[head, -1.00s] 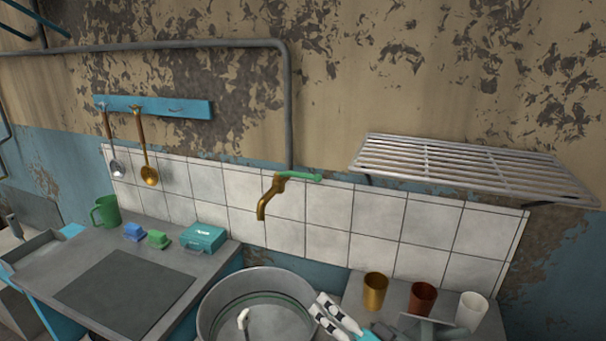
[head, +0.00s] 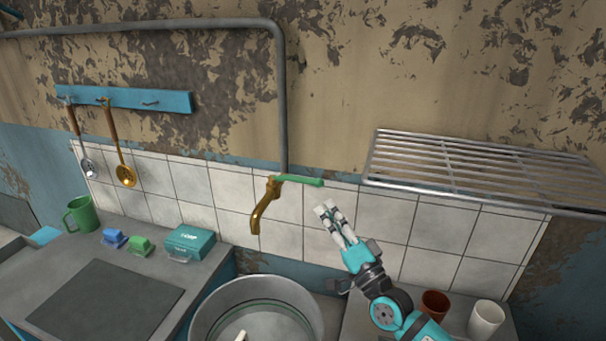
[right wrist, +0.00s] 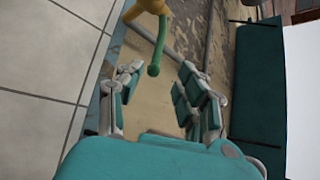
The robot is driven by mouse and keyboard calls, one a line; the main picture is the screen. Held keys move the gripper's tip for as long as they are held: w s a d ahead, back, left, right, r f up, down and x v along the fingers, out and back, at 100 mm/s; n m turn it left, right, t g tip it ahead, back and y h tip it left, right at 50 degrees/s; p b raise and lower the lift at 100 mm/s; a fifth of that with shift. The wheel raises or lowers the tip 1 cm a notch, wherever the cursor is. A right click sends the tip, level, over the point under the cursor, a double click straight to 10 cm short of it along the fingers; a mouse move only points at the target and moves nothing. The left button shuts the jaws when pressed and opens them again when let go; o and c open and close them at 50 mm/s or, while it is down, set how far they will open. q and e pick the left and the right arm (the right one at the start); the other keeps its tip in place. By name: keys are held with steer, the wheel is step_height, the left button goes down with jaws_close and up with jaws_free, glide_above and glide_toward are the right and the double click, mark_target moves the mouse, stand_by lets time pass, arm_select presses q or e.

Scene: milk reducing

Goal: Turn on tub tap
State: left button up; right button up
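The tub tap (head: 262,205) is on the tiled wall above the round metal tub (head: 205,315). It has a bronze spout pointing down and a green handle (head: 303,181) pointing right. My right gripper (head: 327,208) is just right of and below the handle's end, apart from it. In the right wrist view its two fingers stand apart with nothing between them, and the green handle (right wrist: 156,58) shows ahead near the gap. A small white piece, perhaps a tip of my left gripper (head: 241,335), shows at the bottom edge; its state is hidden.
A wire rack (head: 480,170) juts from the wall on the right. A brown cup (head: 434,304) and a white cup (head: 486,318) stand below it, close to my right arm. A teal box (head: 189,243) and green mug (head: 81,214) stand on the left counter. The wall around the tap is clear.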

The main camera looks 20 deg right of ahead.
mark_target(303, 180)
steer(key=p+x, duration=0.2)
steer(key=x, duration=0.8)
steer(key=shift+w, duration=0.15)
steer(key=shift+w+a, duration=0.15)
steer(key=shift+w, duration=0.35)
steer(key=shift+r, duration=0.1)
steer(key=c, duration=0.6)
jaws_close()
arm_select(q)
steer(key=shift+t, duration=0.3)
steer(key=w+r, duration=0.1)
steer(key=w, duration=0.1)
steer(key=w+r, duration=0.1)
steer(key=shift+w+d+r, duration=0.15)
steer(key=shift+w+r, duration=0.2)
